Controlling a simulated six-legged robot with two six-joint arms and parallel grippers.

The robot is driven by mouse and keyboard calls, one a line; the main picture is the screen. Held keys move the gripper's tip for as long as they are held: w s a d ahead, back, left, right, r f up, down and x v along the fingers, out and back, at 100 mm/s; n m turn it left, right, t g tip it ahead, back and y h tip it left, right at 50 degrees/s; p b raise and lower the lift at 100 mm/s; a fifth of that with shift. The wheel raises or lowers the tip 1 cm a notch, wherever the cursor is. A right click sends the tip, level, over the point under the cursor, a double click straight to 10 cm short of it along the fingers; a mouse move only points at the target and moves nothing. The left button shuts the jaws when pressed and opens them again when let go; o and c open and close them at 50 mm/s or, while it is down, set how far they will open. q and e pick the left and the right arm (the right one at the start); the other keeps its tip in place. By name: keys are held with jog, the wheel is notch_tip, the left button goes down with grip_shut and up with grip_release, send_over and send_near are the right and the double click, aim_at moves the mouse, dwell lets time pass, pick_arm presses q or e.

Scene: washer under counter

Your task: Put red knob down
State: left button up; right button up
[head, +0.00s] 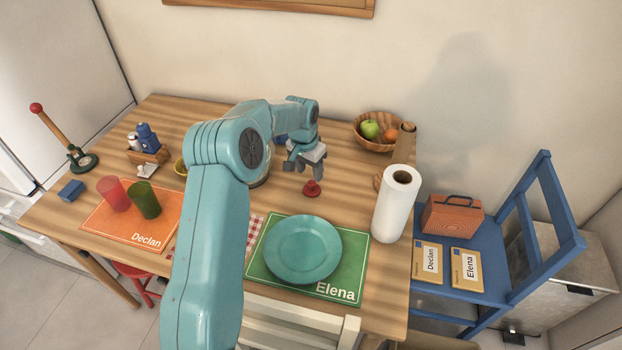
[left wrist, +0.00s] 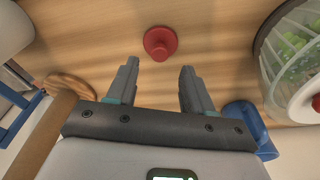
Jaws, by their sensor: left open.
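The red knob (head: 312,189) stands on the wooden table (head: 345,190), behind the green Elena placemat. In the left wrist view the red knob (left wrist: 160,43) sits beyond the fingertips, clear of both. My left gripper (head: 303,166) is above the table, just behind the knob in the head view. In the left wrist view its two fingers (left wrist: 159,66) are apart with nothing between them. My right gripper does not show.
A teal plate (head: 303,249) lies on the green placemat (head: 353,270). A paper towel roll (head: 397,205) and a fruit bowl (head: 365,144) stand to the right. A clear container with green contents (left wrist: 292,55) and a blue object (left wrist: 250,125) are at the right of the left wrist view.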

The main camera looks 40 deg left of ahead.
pick_arm(q)
notch_tip(320, 180, up, 7)
jog(key=s, duration=0.1)
jog(key=shift+f, duration=0.15)
dwell(0.6)
